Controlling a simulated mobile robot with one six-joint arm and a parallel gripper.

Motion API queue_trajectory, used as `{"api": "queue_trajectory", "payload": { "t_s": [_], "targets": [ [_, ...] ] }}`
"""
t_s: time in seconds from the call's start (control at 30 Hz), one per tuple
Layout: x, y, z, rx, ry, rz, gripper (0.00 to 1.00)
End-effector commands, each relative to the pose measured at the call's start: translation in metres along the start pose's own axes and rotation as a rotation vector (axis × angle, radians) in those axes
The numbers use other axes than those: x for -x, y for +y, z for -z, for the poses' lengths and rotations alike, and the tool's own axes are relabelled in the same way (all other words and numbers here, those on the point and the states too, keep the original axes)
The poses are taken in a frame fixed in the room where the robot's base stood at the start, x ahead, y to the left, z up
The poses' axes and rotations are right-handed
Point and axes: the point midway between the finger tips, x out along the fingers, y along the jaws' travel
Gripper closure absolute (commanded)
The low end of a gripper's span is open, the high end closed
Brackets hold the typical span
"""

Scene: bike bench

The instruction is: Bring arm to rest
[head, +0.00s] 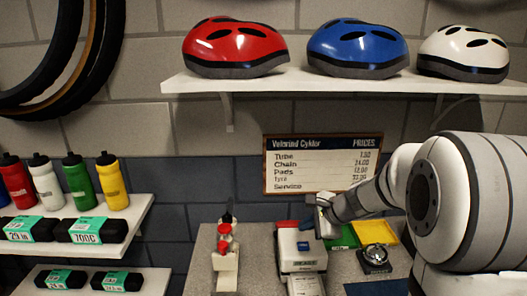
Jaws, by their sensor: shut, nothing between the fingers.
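My arm reaches in from the right edge and points left over the grey workbench (258,238). My gripper (323,222) is at the arm's far end, above the bench and just right of a white and red box. It is small and partly hidden by my own wrist. It is shut, and I see nothing held in it.
On the bench stand a white stand with a red part (225,262), the white and red box (301,250), a green and yellow tray (345,238) and a dark round device (375,258). A price board (320,165) hangs behind.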

Motion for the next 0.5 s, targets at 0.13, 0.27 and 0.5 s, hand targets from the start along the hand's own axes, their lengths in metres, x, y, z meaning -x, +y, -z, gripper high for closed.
{"api": "queue_trajectory", "payload": {
  "t_s": [0.13, 0.27, 0.5],
  "targets": [
    [0.032, 0.037, -0.041, 0.317, 0.015, -0.101, 1.00],
    [0.061, 0.077, -0.063, 0.605, 0.038, -0.204, 1.00],
    [0.112, 0.147, -0.077, 1.105, 0.099, -0.407, 1.00]
  ]
}}
